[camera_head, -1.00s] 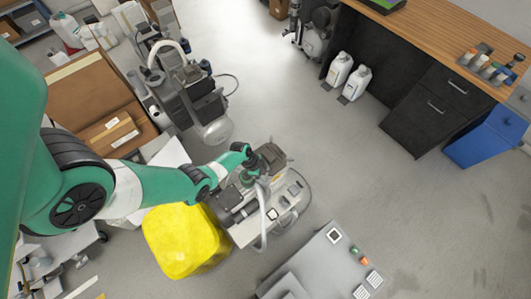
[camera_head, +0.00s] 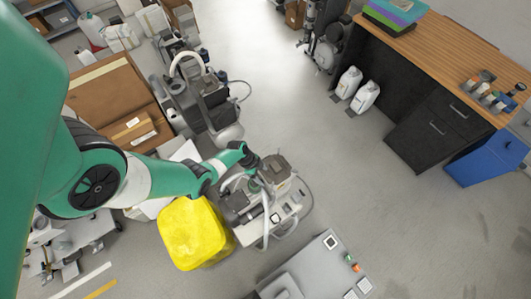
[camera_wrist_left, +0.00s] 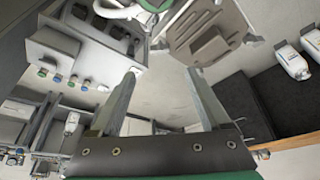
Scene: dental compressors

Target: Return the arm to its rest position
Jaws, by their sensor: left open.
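My left arm (camera_head: 150,178) is green and white and reaches in from the left in the head view. Its gripper (camera_head: 256,170) is over the back of a compressor unit (camera_head: 285,212) on the floor; whether it touches cannot be told there. In the left wrist view my left gripper (camera_wrist_left: 161,76) has its two grey fingers spread apart, with bare floor showing between them and nothing held. Unit parts and a brownish plate (camera_wrist_left: 205,35) lie beyond the fingertips. My right gripper is not in view.
A yellow bin (camera_head: 195,235) stands beside the unit, below my arm. Another compressor (camera_head: 205,105) and cardboard boxes (camera_head: 105,85) are at the upper left. A grey cabinet (camera_head: 315,265) is at the bottom. A dark workbench (camera_head: 410,85) stands right; floor between is open.

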